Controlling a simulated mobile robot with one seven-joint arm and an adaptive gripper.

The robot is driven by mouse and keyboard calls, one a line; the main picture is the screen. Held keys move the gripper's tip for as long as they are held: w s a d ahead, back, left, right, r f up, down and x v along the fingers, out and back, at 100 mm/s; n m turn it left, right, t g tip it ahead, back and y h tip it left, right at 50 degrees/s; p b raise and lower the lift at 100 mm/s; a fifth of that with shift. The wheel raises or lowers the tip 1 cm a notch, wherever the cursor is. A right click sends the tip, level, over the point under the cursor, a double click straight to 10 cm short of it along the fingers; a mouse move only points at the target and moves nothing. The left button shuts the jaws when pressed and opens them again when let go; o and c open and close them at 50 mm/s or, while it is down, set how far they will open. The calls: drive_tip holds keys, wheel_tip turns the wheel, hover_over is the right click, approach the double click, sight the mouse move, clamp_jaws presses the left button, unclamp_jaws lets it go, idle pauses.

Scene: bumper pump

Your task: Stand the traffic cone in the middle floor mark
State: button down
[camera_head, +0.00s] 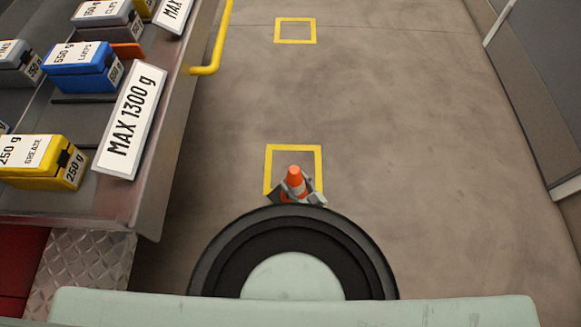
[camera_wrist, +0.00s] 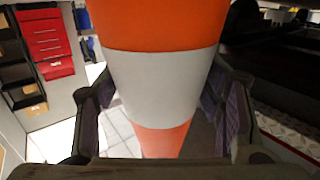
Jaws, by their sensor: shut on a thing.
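The orange and white traffic cone (camera_head: 295,178) is held in my gripper (camera_head: 297,194) in the head view, tip up. In the wrist view the cone (camera_wrist: 155,80) fills the centre, with the gripper fingers (camera_wrist: 160,105) closed on both its sides. A yellow square floor mark (camera_head: 268,165) lies behind the cone, which overlaps its near side in the picture. The cone's base and its height above the floor are hidden. A second yellow floor mark (camera_head: 295,41) lies empty farther off. I cannot tell from these views which one is the middle mark.
A shelf (camera_head: 160,190) with labelled boxes, including a blue one (camera_head: 78,70) and a yellow one (camera_head: 40,160), runs along the left. A yellow rail (camera_head: 215,50) juts from it. A grey panel (camera_head: 545,90) stands at the right. The floor between is clear.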

drive_tip(key=w+f+b, duration=0.2)
drive_tip(key=w+b, duration=0.4)
drive_tip(key=w, duration=0.2)
drive_tip(key=w+f+b, duration=0.2)
drive_tip(key=w+b, duration=0.5)
drive_tip(key=w, duration=0.1)
drive_tip(key=shift+a+f, duration=0.25)
drive_tip(key=shift+f, duration=0.15)
drive_tip(key=shift+c, duration=2.2)
unclamp_jaws()
drive_tip(key=shift+f, duration=0.1)
drive_tip(key=p+v, duration=0.4)
drive_tip(key=v, duration=0.8)
